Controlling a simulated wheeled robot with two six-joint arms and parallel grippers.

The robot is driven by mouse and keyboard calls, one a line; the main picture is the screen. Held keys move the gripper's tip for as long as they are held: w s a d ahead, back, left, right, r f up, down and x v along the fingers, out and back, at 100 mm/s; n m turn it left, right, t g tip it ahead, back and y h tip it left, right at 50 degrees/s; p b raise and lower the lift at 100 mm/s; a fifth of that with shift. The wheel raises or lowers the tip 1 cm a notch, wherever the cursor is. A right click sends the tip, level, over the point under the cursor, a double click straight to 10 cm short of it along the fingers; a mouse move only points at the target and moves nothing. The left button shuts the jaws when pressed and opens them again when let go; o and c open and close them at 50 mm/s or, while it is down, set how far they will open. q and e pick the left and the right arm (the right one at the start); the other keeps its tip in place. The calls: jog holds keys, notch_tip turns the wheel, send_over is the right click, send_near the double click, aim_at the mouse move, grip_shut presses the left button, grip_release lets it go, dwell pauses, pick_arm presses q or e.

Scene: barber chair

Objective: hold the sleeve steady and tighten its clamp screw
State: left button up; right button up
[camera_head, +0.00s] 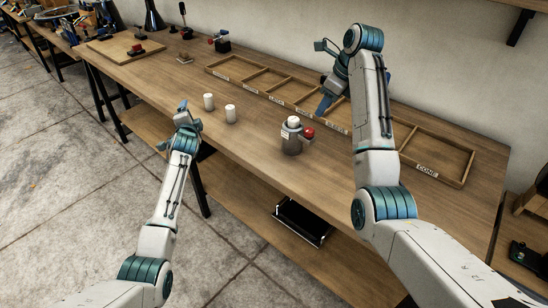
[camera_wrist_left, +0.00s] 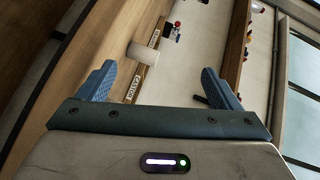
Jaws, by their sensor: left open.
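A grey metal sleeve (camera_head: 291,146) stands upright near the front edge of the bench in the head view. A white cylinder tops it, and a red knob (camera_head: 308,133), apparently its clamp screw, sticks out on its right side. My left gripper (camera_head: 180,117) is open and empty at the bench's front edge, left of the sleeve and apart from it. Its spread blue fingers also show in the left wrist view (camera_wrist_left: 160,85). My right gripper (camera_head: 323,75) has its blue fingers wide apart over the divided tray, behind and right of the sleeve, not touching it.
A labelled wooden tray (camera_head: 408,158) runs along the bench's back. Bare bench top (camera_head: 255,185) surrounds the sleeve's front.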

pick_arm(q)
jog(key=s+d+r+m+t+h, duration=0.2)
jog(key=s+d+m+t, duration=0.1)
jog(key=d+m, duration=0.55)
jog(key=m+h, duration=0.9)
jog(key=m, duration=0.6)
send_near(292, 138)
jog(key=w+a, duration=0.2)
jog(key=w+a+r, duration=0.1)
jog(key=w+a, duration=0.1)
jog(key=w+a+r, duration=0.1)
jog(key=w+a, duration=0.1)
jog(key=shift+w+a+r, duration=0.1)
jog(key=shift+a, duration=0.1)
jog(key=s+d+f+m+g, duration=0.1)
jog(key=s+d+f+m+h, duration=0.1)
jog(key=d+m, duration=0.1)
jog(key=s+d+f+m+g, duration=0.1)
jog(key=m, duration=0.1)
jog(key=shift+d+g, duration=0.3)
jog(key=shift+d, duration=0.05)
jog(key=shift+d+f+m, duration=0.1)
jog(key=shift+d+m, duration=0.1)
jog(key=shift+m, duration=0.05)
jog(key=x, duration=1)
jog(key=shift+w+d, duration=0.2)
jog(key=shift+c, duration=0.5)
